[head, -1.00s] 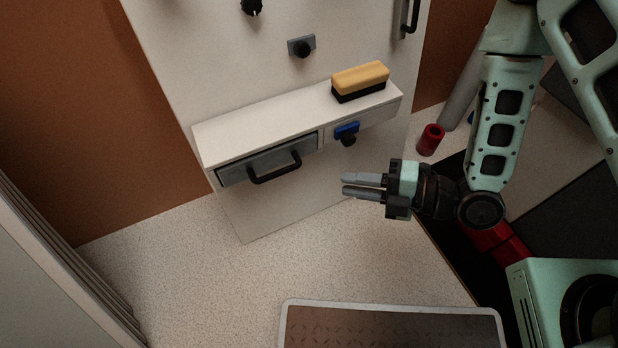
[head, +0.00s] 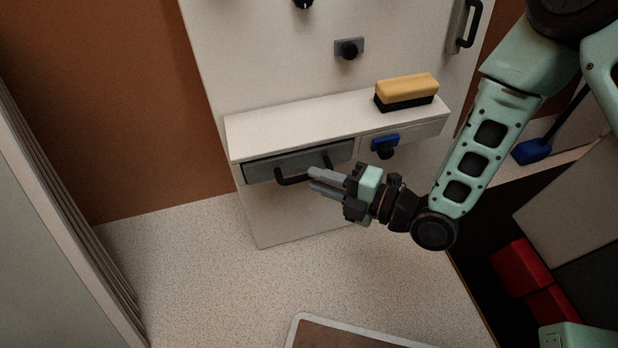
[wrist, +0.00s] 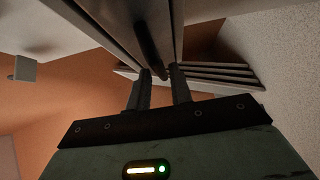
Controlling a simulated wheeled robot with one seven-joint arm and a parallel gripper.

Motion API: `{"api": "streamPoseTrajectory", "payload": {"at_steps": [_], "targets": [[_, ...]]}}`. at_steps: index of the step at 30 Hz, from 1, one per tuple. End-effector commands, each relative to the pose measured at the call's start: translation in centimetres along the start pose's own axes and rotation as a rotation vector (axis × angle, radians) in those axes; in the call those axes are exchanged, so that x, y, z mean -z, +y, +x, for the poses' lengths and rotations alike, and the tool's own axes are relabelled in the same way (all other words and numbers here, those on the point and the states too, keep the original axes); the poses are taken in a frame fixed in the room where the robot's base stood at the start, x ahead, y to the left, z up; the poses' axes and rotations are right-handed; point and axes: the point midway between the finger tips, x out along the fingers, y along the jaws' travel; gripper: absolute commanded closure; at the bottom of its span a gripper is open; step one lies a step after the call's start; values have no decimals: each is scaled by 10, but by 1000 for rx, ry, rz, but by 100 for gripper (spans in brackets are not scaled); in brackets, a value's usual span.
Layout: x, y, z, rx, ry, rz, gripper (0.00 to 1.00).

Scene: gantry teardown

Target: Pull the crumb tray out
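The crumb tray (head: 300,161) is a grey drawer front with a black bar handle (head: 293,181), set under the white ledge at the left. It looks flush in its slot. My gripper (head: 311,179) points left, with its fingertips at the right end of the handle. In the wrist view my gripper (wrist: 161,72) shows two fingers with a gap between them. The dark handle (wrist: 148,42) lines up with that gap, just beyond the fingertips. I cannot tell whether the fingers touch it. The fingers hide part of the handle's right end in the head view.
A yellow and black sponge block (head: 406,92) lies on the white ledge (head: 290,126). A blue latch with a black knob (head: 385,146) sits right of the tray. A grey-rimmed mat (head: 340,330) lies on the floor.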

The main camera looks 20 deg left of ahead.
Motion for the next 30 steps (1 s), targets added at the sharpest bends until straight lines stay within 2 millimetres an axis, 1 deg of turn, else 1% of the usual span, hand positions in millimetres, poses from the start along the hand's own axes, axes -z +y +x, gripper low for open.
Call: {"api": "streamPoseTrajectory", "payload": {"at_steps": [1, 3, 6, 10, 17, 18, 20, 21, 30], "targets": [[0, -2, 8, -2, 0, -2, 78], [0, -1, 17, -1, 1, -3, 78], [0, -1, 26, -1, 0, -2, 78], [0, 0, 31, 0, 0, -1, 78], [0, 0, 31, 0, -1, 0, 78], [0, 0, 31, 1, -1, 0, 81], [0, 0, 31, 0, -1, 0, 98], [0, 0, 31, 0, -1, 0, 100], [0, 0, 31, 1, 0, -1, 100]]}}
